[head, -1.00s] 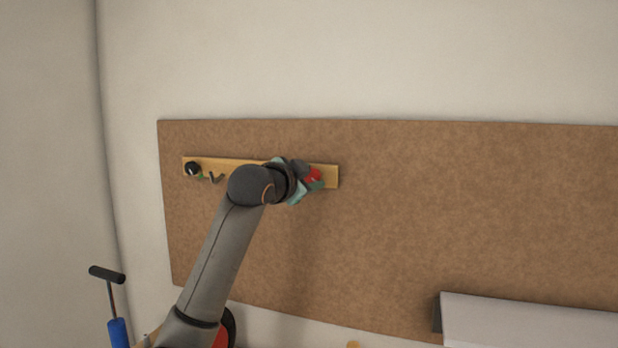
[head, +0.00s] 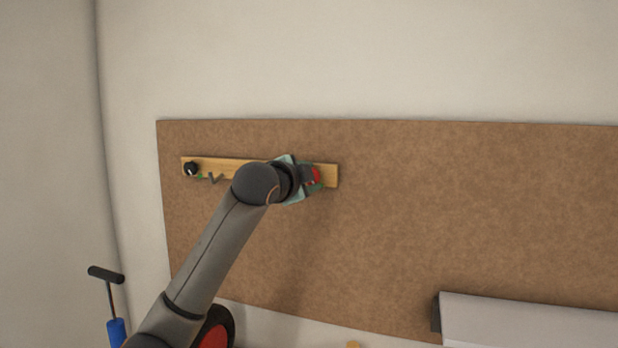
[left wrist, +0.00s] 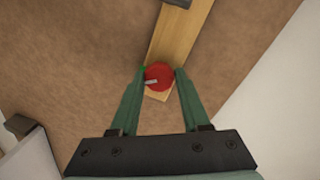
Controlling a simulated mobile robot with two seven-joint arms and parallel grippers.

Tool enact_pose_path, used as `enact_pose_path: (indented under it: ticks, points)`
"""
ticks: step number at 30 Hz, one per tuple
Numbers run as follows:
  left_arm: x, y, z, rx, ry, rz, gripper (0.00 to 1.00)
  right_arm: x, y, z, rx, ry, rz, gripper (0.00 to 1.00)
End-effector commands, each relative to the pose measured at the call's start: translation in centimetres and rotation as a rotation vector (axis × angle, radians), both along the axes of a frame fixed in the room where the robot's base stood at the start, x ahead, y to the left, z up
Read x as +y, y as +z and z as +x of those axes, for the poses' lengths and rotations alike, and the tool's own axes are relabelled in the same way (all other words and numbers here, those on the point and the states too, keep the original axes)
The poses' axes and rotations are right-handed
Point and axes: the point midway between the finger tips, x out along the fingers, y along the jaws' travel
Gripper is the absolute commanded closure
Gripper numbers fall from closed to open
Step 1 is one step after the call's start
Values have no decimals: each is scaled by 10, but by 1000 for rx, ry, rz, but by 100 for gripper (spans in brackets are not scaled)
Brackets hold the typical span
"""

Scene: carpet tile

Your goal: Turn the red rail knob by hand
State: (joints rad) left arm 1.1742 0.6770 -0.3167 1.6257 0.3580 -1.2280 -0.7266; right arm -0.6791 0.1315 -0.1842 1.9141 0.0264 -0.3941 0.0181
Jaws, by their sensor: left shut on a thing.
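The red knob (head: 316,175) sits near the right end of the wooden rail (head: 234,164) on the brown board. My left gripper (head: 312,178) is at the knob, and its arm hides part of the rail. In the left wrist view the red knob (left wrist: 158,76) lies between the two green fingertips of my left gripper (left wrist: 160,74), which are shut on its sides. A pale mark shows on the knob's face, pointing left. The rail also shows in that view (left wrist: 178,40). My right gripper is not in view.
A black knob (head: 191,168) and a hook (head: 215,179) are on the rail's left part. A blue pump with a black handle (head: 106,274) stands at lower left. A grey-white box shape (head: 530,322) is at lower right. The board's right side (head: 460,210) is clear.

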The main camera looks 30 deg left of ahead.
Motion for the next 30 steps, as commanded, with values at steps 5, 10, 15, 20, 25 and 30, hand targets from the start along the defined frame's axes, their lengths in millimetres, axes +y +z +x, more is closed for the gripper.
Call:
enact_pose_path:
  ticks: [5, 10, 15, 20, 25, 30]
  points:
    - [-1, -2, 0, 3, -2, -2, 52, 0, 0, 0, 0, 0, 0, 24]
    - [-1, -1, 0, 2, -2, -3, 33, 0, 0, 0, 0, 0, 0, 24]
    - [0, -1, 0, 1, -1, -2, 24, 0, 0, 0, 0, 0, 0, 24]
    - [0, 0, 0, 0, -1, -2, 24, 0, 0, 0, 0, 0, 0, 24]
    - [-2, 0, -12, -3, -1, -2, 24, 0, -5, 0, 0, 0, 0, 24]
    - [-9, 3, -42, -5, -1, 1, 24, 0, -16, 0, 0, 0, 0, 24]
